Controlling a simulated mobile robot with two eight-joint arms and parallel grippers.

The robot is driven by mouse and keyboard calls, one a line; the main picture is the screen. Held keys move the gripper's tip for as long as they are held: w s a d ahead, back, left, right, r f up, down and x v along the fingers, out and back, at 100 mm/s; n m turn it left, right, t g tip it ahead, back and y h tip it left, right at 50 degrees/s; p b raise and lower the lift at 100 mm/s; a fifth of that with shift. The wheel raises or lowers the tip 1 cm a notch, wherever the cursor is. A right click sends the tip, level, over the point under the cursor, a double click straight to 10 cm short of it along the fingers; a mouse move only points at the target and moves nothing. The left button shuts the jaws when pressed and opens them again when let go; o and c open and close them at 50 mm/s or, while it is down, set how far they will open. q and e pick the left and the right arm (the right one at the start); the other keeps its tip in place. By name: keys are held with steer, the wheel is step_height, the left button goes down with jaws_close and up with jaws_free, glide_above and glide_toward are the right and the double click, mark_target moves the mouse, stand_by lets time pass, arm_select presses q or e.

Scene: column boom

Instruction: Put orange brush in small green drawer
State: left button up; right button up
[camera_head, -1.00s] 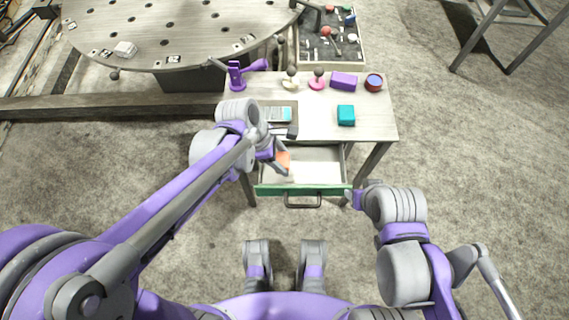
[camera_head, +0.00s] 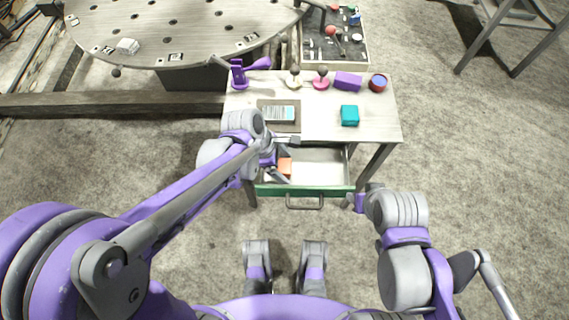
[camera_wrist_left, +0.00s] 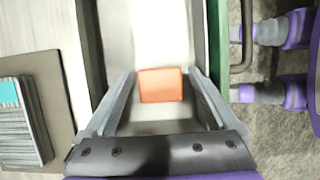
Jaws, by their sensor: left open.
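The green-fronted drawer (camera_head: 330,190) under the table is pulled open. The orange brush (camera_head: 286,166) shows as an orange block at the left inside the drawer; its bristles cannot be made out. My left gripper (camera_head: 283,158) is over the drawer's left part, open. In the left wrist view the orange brush (camera_wrist_left: 160,85) appears between the spread fingers of the gripper (camera_wrist_left: 160,100), with a gap on both sides and the pale drawer floor around it. My right gripper (camera_head: 354,200) is near the drawer's front right corner; its fingers are too small to judge.
On the table (camera_head: 325,125) are a teal box (camera_head: 349,115), a dark board with a teal-topped item (camera_head: 279,113), a purple block (camera_head: 347,81), a round blue-red container (camera_head: 378,82) and knobbed items. The drawer handle (camera_head: 305,202) sticks out in front. The drawer's right side is empty.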

arm_select(q)
steer(key=shift+r, duration=0.1)
steer(key=shift+r, duration=0.35)
steer(key=p+v, duration=0.3)
steer(key=v, duration=0.9)
steer(key=s+a+f+m+t+y, duration=0.2)
steer(key=s+a+m+t+y, duration=0.2)
steer(key=s+a+m, duration=0.6)
steer(key=a+m, duration=0.2)
steer(key=m, duration=0.6)
steer(key=shift+s+a+t, duration=0.25)
steer(key=shift+t, duration=0.15)
